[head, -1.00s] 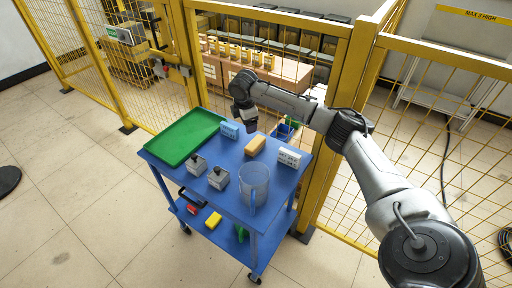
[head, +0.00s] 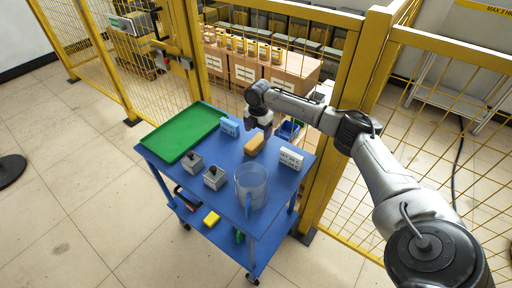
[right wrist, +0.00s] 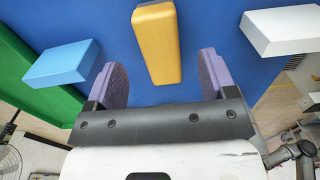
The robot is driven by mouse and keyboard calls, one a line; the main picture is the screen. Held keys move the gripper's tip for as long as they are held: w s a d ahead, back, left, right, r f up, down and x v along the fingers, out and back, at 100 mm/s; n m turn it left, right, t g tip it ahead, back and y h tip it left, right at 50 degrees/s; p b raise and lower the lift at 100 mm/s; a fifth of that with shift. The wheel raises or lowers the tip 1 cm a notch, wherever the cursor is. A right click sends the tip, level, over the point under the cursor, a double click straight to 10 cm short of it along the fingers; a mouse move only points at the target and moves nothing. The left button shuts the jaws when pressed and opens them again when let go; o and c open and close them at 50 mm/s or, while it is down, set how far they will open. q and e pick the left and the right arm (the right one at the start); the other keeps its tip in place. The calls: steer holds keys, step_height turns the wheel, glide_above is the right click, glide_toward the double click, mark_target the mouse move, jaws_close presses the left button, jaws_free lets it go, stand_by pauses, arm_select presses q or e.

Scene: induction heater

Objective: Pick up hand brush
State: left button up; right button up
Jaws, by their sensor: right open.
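The likely hand brush is a yellow-brown oblong block (head: 254,145) on the top shelf of the blue cart; no bristles show. It lies between a blue-and-white box and a white box. My right gripper (head: 261,131) is just above its far end, pointing down. In the right wrist view, the gripper's purple-grey fingers (right wrist: 163,80) are wide apart, with the block (right wrist: 158,42) between them in the picture and clear of both. Whether the fingertips are down at its height I cannot tell. My left gripper is not in view.
The cart top (head: 218,150) also bears a green tray (head: 186,133), a blue box (head: 230,127), a white box (head: 291,158), a clear jug (head: 251,186) and two small grey blocks with black knobs (head: 193,161). A yellow mesh fence (head: 345,100) stands close behind the cart.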

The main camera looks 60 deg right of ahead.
mark_target(257, 139)
steer(key=shift+d+f, duration=0.1)
steer(key=shift+f, duration=0.8)
steer(key=f+b, duration=0.1)
steer(key=f, duration=0.2)
steer(key=f+b, duration=0.1)
steer(key=f, duration=0.1)
steer(key=shift+a+b, duration=0.3)
steer(key=shift+a, duration=0.05)
steer(key=shift+r, duration=0.15)
steer(key=shift+c, duration=0.6)
steer(key=c, duration=0.9)
